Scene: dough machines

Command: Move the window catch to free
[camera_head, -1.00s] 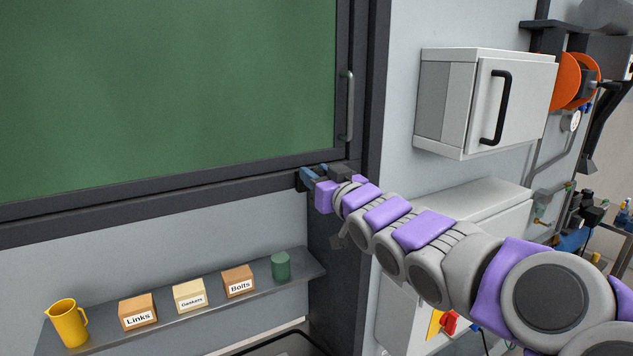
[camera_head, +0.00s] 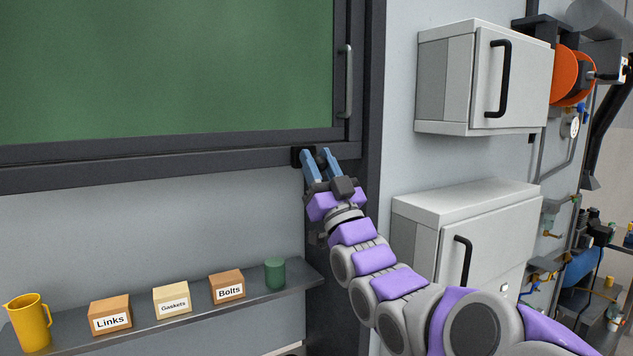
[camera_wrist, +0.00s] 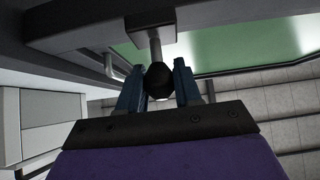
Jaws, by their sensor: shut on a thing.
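The window (camera_head: 170,65) has a green pane in a dark frame. Its catch is at the lower right corner of the frame; in the wrist view the catch (camera_wrist: 157,78) shows as a dark knob on a grey stem. My gripper (camera_head: 318,160) is at the catch, with blue fingers pointing up to the frame's lower rail. In the wrist view my gripper (camera_wrist: 158,85) has one finger on each side of the knob, shut on it. The fingers hide most of the catch in the head view.
A vertical handle (camera_head: 348,82) is on the window frame above the catch. Two white cabinets, upper (camera_head: 445,80) and lower (camera_head: 430,235), stand to the right. A shelf (camera_head: 170,322) below holds a yellow jug (camera_head: 29,322), labelled boxes and a green cup (camera_head: 275,274).

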